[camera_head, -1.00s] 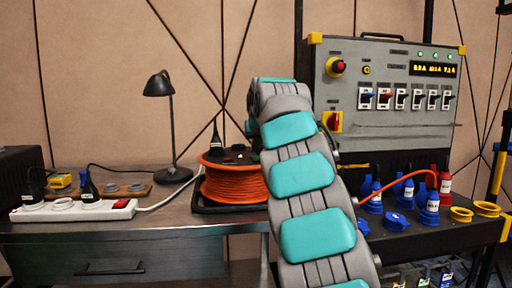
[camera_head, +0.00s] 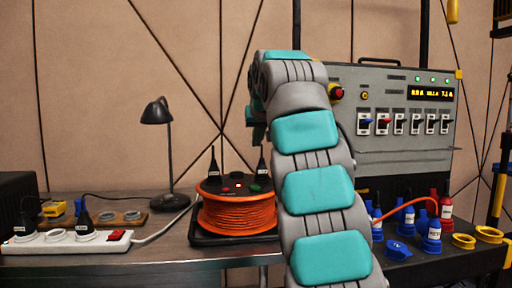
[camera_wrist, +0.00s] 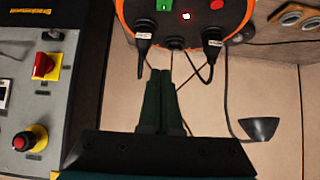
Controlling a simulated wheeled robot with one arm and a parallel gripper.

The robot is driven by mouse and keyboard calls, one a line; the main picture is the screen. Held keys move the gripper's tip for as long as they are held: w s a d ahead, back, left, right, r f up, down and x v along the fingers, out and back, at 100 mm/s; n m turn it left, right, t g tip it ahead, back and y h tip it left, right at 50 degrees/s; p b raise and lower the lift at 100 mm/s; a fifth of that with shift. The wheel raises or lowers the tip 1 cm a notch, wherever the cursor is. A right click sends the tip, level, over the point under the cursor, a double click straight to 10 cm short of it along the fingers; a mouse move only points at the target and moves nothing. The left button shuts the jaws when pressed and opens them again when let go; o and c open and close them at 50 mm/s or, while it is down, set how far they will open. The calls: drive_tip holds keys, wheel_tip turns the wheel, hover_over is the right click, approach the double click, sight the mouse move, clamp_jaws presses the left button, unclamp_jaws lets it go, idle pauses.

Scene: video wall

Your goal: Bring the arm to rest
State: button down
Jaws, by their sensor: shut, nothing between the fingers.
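My arm (camera_head: 312,190) rises through the middle of the head view and bends at the top. My gripper (camera_wrist: 162,74) shows in the wrist view as two dark green fingers pressed together, with nothing between them. The fingertips point toward the orange cable reel (camera_wrist: 122,22), whose black plugs hang near them in this upside-down view. I cannot tell whether they touch. In the head view my arm hides most of the gripper and the left part of the grey control panel (camera_head: 400,152).
The orange cable reel (camera_head: 237,217) stands on the workbench (camera_head: 150,259) left of my arm. A black lamp (camera_head: 157,112) and a white power strip (camera_head: 65,246) are farther left. Blue and red connectors (camera_head: 432,236) stand on the right.

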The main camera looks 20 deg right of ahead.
drive_tip(key=shift+r, duration=0.1)
idle(0.5)
drive_tip(key=s+a+f+g+y, duration=0.1)
drive_tip(key=s+a+f+g, duration=0.1)
drive_tip(key=s+a+f, duration=0.35)
drive_tip(key=s+a+f+g, duration=0.2)
drive_tip(key=s+f, duration=0.4)
drive_tip(key=f, duration=0.3)
drive_tip(key=s+a+f+g+y, duration=0.1)
drive_tip(key=s+a+f+g, duration=0.15)
drive_tip(key=s+f, duration=0.45)
drive_tip(key=s+a+f+n+g, duration=0.1)
drive_tip(key=s+a+f, duration=0.3)
drive_tip(key=s+f, duration=0.7)
drive_tip(key=s+a+f+n+g, duration=0.2)
drive_tip(key=s+a+f+g, duration=0.2)
drive_tip(key=s+f, duration=0.6)
drive_tip(key=s, duration=0.6)
drive_tip(key=shift+a+f+y, duration=0.15)
drive_tip(key=shift+f+y, duration=0.2)
drive_tip(key=shift+y, duration=0.05)
